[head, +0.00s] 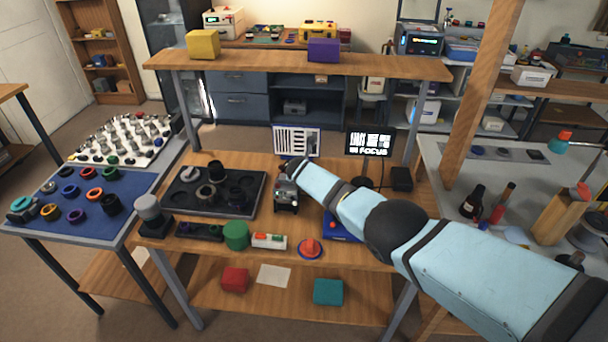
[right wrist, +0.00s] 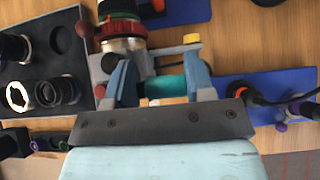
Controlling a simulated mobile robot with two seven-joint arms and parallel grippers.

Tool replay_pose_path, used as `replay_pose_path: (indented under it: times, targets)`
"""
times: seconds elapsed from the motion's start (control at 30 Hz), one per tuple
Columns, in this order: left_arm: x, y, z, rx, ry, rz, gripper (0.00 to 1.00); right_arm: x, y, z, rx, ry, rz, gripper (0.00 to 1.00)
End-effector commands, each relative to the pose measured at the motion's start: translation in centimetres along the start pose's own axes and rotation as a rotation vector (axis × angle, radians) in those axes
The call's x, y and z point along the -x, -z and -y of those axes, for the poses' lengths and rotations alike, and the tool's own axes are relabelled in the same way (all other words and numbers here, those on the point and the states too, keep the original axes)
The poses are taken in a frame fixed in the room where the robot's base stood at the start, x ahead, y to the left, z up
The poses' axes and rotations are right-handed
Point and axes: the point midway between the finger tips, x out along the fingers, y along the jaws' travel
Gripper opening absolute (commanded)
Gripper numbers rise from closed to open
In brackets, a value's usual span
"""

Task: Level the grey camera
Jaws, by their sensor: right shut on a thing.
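The grey camera (head: 287,189) stands on the middle of the wooden bench, right of the black tray, partly covered by my right arm's end. In the right wrist view, a grey mount with a red-ringed round part (right wrist: 122,42) lies just beyond my fingers. A dark red knob (right wrist: 86,29) and a yellow knob (right wrist: 192,39) stick out beside it. My right gripper (right wrist: 162,82) is at this mount, its two blue-grey fingers on either side of a teal part (right wrist: 166,87), shut on it. I cannot tell whether the camera is level. My left gripper is not in view.
A black tray (head: 258,184) with dark rings lies left of the camera. A striped chart (head: 297,140) and a FOCUS screen (head: 369,143) stand behind it. A green cylinder (head: 236,235) and a red-topped disc (head: 309,248) sit near the front edge. A shelf (head: 270,62) spans above.

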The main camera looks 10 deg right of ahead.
Motion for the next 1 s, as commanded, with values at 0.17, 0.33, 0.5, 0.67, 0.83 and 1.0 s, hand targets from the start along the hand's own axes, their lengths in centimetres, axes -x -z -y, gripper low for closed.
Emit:
replay_pose_path:
  times: [0.17,0.33,0.5,0.67,0.83,1.0]
  targets:
    - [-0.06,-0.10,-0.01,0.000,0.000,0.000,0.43,-0.69,1.09,1.11,0.000,0.019,-0.018,0.06]
    - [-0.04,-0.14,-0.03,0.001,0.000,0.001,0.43,-0.70,1.08,1.12,0.000,0.019,-0.017,0.58]
    - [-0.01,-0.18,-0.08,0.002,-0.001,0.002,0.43,-0.56,0.84,0.90,0.000,0.015,-0.014,0.66]
    - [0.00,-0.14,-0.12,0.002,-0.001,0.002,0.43,-0.42,0.58,0.71,0.000,0.012,-0.010,0.66]
    - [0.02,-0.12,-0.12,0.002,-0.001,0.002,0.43,-0.30,0.41,0.52,0.000,0.009,-0.007,0.66]
    - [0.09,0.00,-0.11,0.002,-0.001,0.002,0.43,-0.15,0.31,0.38,0.000,0.007,-0.006,0.66]
